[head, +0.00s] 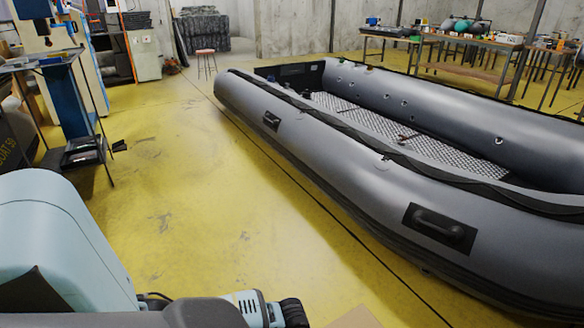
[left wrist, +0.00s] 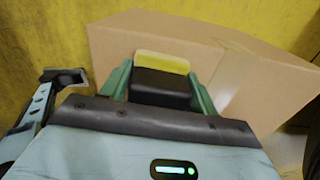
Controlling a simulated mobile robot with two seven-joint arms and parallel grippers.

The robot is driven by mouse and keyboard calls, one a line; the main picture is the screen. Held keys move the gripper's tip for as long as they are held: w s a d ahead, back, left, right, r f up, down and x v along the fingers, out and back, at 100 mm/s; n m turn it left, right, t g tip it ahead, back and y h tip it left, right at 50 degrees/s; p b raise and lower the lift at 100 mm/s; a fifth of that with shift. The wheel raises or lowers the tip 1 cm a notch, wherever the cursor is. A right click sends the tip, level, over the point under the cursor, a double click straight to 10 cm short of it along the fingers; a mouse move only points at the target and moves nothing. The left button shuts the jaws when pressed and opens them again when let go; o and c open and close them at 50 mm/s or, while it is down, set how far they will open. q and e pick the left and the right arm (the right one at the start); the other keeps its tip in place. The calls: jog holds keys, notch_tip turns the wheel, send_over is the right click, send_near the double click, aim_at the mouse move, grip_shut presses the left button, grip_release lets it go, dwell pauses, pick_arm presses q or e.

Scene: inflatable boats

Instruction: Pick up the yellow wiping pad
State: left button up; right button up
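The yellow wiping pad (left wrist: 162,62) shows in the left wrist view as a yellow strip at the far edge of a black block (left wrist: 160,86). My left gripper (left wrist: 160,80) has one green finger on each side of this block. The fingers look very close to its sides, but I cannot tell whether they press on it. The pad and block appear in front of a cardboard box (left wrist: 120,40); whether they rest on it is unclear. In the head view the pad is not visible. My right gripper is in neither view.
The box's corner shows at the bottom of the head view (head: 356,318). A large grey inflatable boat (head: 400,190) fills the right side. A workbench (head: 455,42) stands behind it. A rack (head: 75,100) stands at the left. The yellow floor (head: 220,200) between is clear.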

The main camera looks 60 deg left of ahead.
pick_arm(q)
jog(key=c, duration=0.5)
jog(key=shift+o, duration=0.2)
notch_tip(320, 180, up, 9)
jog(key=p, duration=0.3)
jog(key=shift+p, duration=0.35)
jog(key=shift+r, duration=0.45)
